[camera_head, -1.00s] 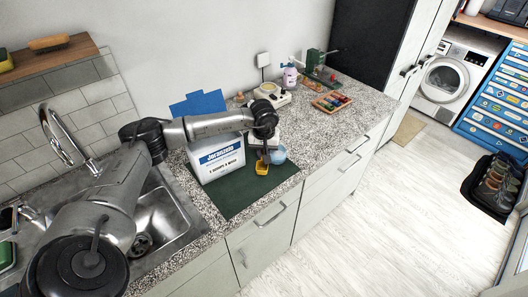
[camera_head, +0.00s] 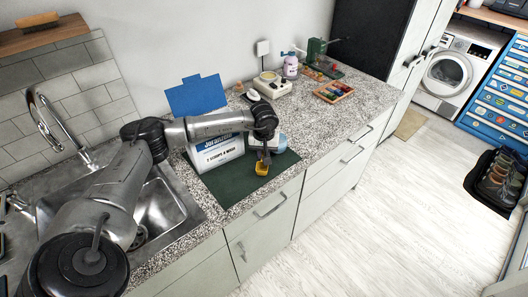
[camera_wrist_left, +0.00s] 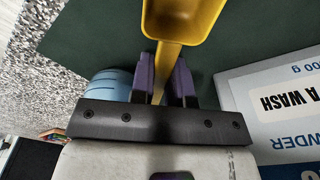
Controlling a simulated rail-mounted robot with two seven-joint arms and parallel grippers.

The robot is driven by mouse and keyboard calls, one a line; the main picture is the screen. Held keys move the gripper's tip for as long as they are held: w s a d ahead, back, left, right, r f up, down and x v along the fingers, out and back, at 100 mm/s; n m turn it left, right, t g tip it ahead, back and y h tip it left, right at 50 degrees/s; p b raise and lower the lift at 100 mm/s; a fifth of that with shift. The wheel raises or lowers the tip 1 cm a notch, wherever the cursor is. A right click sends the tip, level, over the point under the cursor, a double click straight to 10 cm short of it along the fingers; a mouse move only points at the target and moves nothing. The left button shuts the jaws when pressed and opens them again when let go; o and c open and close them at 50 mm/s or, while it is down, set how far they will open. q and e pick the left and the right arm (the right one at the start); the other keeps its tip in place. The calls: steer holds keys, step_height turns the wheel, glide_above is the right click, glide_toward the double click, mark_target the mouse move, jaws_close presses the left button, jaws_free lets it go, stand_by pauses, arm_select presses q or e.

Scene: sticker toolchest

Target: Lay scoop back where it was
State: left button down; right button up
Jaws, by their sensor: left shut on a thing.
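A yellow scoop (camera_head: 261,168) hangs below my left gripper (camera_head: 265,150) over the dark green mat (camera_head: 232,196) in the head view. In the left wrist view the purple-padded fingers of my left gripper (camera_wrist_left: 165,82) are shut on the handle of the scoop (camera_wrist_left: 182,18), whose bowl points away from the gripper. The white washing powder box (camera_head: 216,152) with its blue lid open stands on the mat just left of the gripper. Its printed side (camera_wrist_left: 285,105) also shows in the left wrist view. My right gripper is out of view.
A light blue bowl (camera_head: 281,143) is close behind and right of the gripper. A white scale-like device (camera_head: 271,85), a pink-purple bottle (camera_head: 290,67) and a wooden tray of coloured items (camera_head: 334,92) stand farther right on the counter. The sink (camera_head: 165,215) is at left.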

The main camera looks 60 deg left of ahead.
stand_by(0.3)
arm_select(q)
steer(key=shift+f+b, duration=0.35)
steer(key=shift+f, duration=0.1)
steer(key=c, duration=1)
jaws_free()
steer(key=r, duration=0.4)
steer(key=r+b, duration=0.1)
steer(key=r, duration=0.4)
steer(key=r+b, duration=0.1)
steer(key=r, duration=0.4)
steer(key=shift+s+d, duration=0.25)
steer(key=shift+d, duration=0.1)
